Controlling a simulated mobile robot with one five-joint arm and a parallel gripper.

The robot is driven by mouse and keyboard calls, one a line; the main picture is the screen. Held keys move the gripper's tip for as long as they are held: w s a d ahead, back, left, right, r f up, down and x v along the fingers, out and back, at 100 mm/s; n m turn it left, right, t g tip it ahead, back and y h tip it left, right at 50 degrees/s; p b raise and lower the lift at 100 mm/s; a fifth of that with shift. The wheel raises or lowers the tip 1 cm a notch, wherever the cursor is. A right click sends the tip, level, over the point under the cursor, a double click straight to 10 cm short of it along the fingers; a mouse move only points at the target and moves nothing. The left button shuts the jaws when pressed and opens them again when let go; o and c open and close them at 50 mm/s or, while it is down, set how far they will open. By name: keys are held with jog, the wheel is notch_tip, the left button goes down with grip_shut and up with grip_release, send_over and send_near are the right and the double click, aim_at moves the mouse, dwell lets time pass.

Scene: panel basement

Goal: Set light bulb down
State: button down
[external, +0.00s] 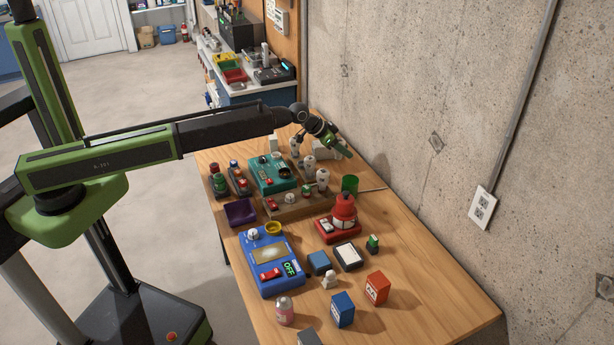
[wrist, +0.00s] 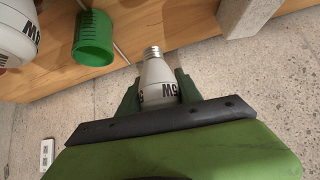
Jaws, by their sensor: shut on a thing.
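My gripper (wrist: 158,88) is shut on a white light bulb (wrist: 156,70) with a silver screw base and a black "5W" marking. The bulb's base points away from the gripper, toward the table's edge in the wrist view. In the external view my gripper (external: 338,147) is over the far part of the table, beside the wall. I cannot clearly make out the held bulb there. Other white bulbs stand on the wooden rack (external: 295,204), and part of one bulb (wrist: 14,38) shows at the wrist view's left.
A green cup (external: 350,184) stands by the rack; it also shows in the wrist view (wrist: 95,38). A teal device (external: 270,174), red device (external: 343,216), blue panel (external: 270,260) and purple tray (external: 241,212) crowd the table. The near right tabletop (external: 430,290) is clear.

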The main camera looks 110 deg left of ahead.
notch_tip(320, 180, down, 10)
jog(key=b, duration=0.9)
jog(key=shift+r, duration=0.25)
jog(key=shift+f, duration=0.3)
jog(key=c, duration=0.8)
grip_release()
jog(key=shift+r, duration=0.1)
jog(key=shift+r, duration=0.1)
jog(key=shift+r+p, duration=0.25)
jog(key=shift+p, duration=0.05)
jog(key=p+v, duration=0.8)
jog(key=v, duration=0.3)
jog(key=shift+s+d+r, duration=0.2)
jog(key=shift+s, duration=0.1)
